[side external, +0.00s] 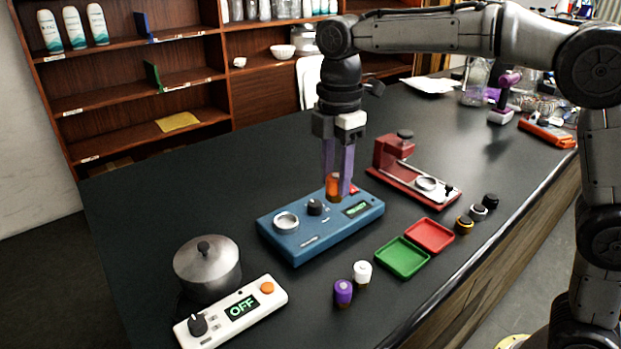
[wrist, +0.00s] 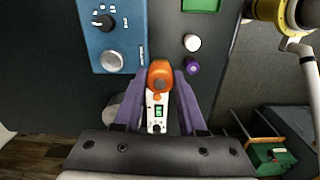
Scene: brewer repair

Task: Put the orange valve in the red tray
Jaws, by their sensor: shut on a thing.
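The orange valve (side external: 333,187) is between the purple fingers of my gripper (side external: 339,182), which is shut on it. In the side view it appears in front of the blue machine's back edge, held up in the air. In the wrist view the valve (wrist: 160,74) sits between the fingertips of my gripper (wrist: 160,84), and its lower part is hidden. The red tray (side external: 430,236) lies empty on the dark counter, to the right of the valve and nearer the counter's front edge. The red tray is not visible in the wrist view.
A blue machine (side external: 315,232) and a red press-like stand (side external: 400,171) stand near the gripper. An empty green tray (side external: 402,257) adjoins the red one. White (side external: 362,273) and purple (side external: 343,292) valves stand left of it; several valves stand right. A pot (side external: 208,269) sits front left.

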